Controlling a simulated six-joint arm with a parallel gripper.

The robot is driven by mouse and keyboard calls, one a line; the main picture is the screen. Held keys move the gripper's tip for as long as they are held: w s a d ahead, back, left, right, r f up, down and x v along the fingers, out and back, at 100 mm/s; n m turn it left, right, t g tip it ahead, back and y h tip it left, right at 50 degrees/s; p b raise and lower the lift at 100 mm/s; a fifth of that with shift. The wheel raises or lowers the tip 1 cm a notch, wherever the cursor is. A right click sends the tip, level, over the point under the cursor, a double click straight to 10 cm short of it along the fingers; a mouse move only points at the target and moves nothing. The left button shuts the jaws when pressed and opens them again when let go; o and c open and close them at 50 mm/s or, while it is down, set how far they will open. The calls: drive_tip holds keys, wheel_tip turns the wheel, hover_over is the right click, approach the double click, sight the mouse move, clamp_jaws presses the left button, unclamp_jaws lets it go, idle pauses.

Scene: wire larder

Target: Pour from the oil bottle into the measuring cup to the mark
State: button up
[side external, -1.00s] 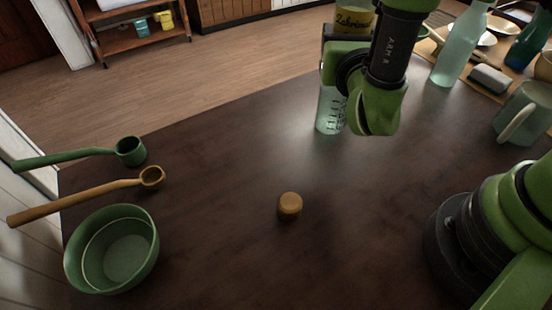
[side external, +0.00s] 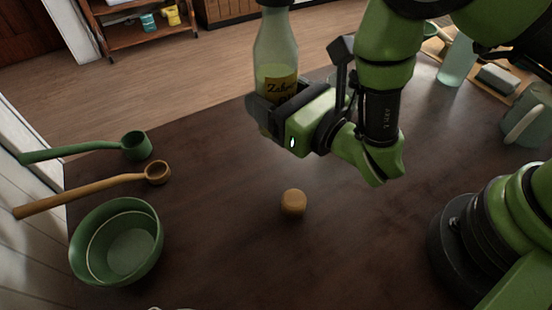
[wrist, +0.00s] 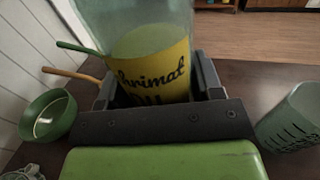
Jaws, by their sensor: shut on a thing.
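The oil bottle (side external: 277,50) is pale glass with a yellow label and stands upright in my gripper (side external: 272,108), which is shut around its lower part. Its top is cut off by the upper edge of the side view. In the wrist view the label of the oil bottle (wrist: 150,75) fills the space between the jaws, with yellowish liquid above it. The measuring cup (wrist: 292,122), clear with dark marks, stands at the right of the wrist view, apart from the bottle. In the side view my gripper and arm hide most of it. Its fill level is unclear.
A small brown stopper (side external: 293,202) lies mid-table. At the left are a green bowl (side external: 88,268), a wooden ladle (side external: 95,193) and a green ladle (side external: 85,154). A mug (side external: 527,118) and a pale bottle (side external: 457,62) stand at the right. The table's middle is mostly clear.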

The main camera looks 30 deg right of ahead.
drive_tip(key=shift+f, duration=4.8)
drive_tip(key=o, duration=1.3)
drive_tip(key=shift+f, duration=0.1)
drive_tip(key=shift+c, duration=0.2)
